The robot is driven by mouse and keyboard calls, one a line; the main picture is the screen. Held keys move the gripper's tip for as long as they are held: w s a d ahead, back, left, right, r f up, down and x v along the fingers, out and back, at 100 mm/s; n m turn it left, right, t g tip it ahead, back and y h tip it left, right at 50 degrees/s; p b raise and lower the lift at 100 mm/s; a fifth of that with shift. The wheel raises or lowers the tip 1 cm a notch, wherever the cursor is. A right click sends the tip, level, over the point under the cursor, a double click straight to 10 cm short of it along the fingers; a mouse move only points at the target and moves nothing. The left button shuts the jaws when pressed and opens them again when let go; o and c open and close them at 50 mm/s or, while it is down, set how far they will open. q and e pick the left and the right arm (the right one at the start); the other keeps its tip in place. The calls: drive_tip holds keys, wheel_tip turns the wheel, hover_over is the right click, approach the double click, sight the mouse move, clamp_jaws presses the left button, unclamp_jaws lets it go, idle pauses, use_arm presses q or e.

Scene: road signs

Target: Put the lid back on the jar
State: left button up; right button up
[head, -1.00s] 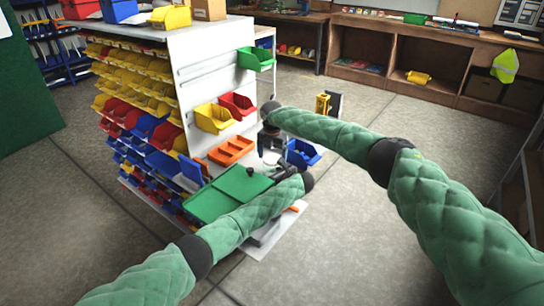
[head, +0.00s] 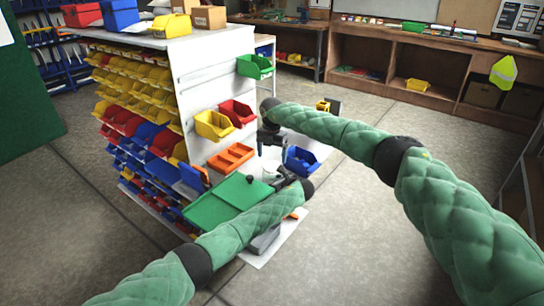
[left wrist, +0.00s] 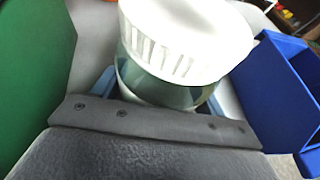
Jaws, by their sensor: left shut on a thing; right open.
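The jar shows in the left wrist view as a glass body (left wrist: 165,93) with a white ribbed lid (left wrist: 185,40) over its top. The lid looks slightly tilted; I cannot tell whether it is seated. My left gripper (left wrist: 160,100) is shut on the jar's body, low down. In the head view the left gripper (head: 284,178) is small and dark, close to the white panel. My right gripper (head: 271,146) is open, fingers pointing down, above the left one. A pale shape between its fingers is too small to tell apart from the panel.
A green lid-like panel (head: 225,202) lies left of the grippers. An orange bin (head: 231,158), a blue bin (head: 301,160) and a red bin (head: 238,112) are close by. The rack of small bins (head: 150,85) stands left. Open floor (head: 400,240) lies to the right.

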sight(272, 166)
drive_tip(key=n, duration=0.3)
drive_tip(key=shift+s+a+r, duration=0.1)
drive_tip(key=shift+a+r, duration=0.2)
drive_tip(key=shift+r, duration=0.05)
drive_tip(key=n, duration=0.3)
drive_tip(key=r+n, duration=0.1)
drive_tip(key=n, duration=0.1)
drive_tip(key=shift+a+r+n, duration=0.15)
drive_tip(key=shift+n, duration=0.25)
drive_tip(key=n, duration=0.3)
drive_tip(key=shift+r+n, duration=0.4)
drive_tip(key=n, duration=0.1)
drive_tip(key=d+n, duration=0.1)
drive_tip(key=n, duration=0.1)
drive_tip(key=shift+r, duration=0.35)
drive_tip(key=shift+f, duration=0.15)
drive_tip(key=shift+f, duration=3.9)
